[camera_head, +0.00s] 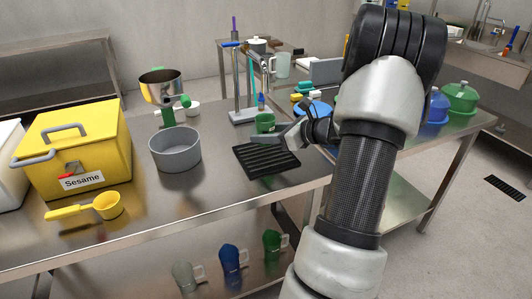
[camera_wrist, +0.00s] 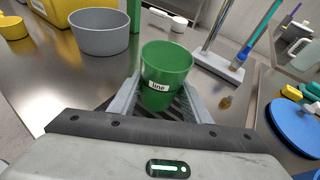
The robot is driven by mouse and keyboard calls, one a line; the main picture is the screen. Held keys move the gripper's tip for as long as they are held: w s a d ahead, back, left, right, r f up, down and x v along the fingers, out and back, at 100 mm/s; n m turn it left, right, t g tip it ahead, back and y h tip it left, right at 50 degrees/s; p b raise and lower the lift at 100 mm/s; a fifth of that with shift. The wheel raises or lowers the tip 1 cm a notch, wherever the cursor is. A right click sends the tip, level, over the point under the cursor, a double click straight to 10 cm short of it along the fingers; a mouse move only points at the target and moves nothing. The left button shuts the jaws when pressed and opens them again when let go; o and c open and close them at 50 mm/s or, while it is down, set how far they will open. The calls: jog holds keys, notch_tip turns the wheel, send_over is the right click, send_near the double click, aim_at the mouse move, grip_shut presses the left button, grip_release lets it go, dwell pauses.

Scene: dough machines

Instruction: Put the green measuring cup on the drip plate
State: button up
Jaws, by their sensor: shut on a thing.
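The green measuring cup (camera_head: 265,123) is upright at the back right of the drip plate. In the wrist view the cup (camera_wrist: 166,65) stands between my two fingers, with a white label on its front. My gripper (camera_head: 284,134) is shut on the cup, coming from the right; its fingers also show in the wrist view (camera_wrist: 159,100). The drip plate (camera_head: 267,162) is black and ribbed and lies flat on the steel table. Dark ribs show under and around the cup in the wrist view. I cannot tell whether the cup touches the plate.
A grey round pan (camera_head: 175,150) stands left of the plate. A stand with a grey base (camera_head: 243,117) is behind the cup. A yellow Sesame box (camera_head: 75,150) and a yellow scoop (camera_head: 90,207) are at left. A blue disc (camera_head: 312,109) lies behind my arm.

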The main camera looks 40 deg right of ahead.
aim_at(268, 155)
notch_tip(268, 155, down, 5)
jog(key=shift+r+b, duration=0.15)
jog(key=shift+b, duration=0.45)
jog(key=o, duration=1.2)
jog(key=shift+s+d+r, duration=0.1)
jog(key=shift+s+r, duration=0.1)
jog(key=p+v, duration=0.2)
jog(key=v, duration=0.9)
jog(key=shift+s+r, duration=0.1)
jog(key=shift+s, duration=0.2)
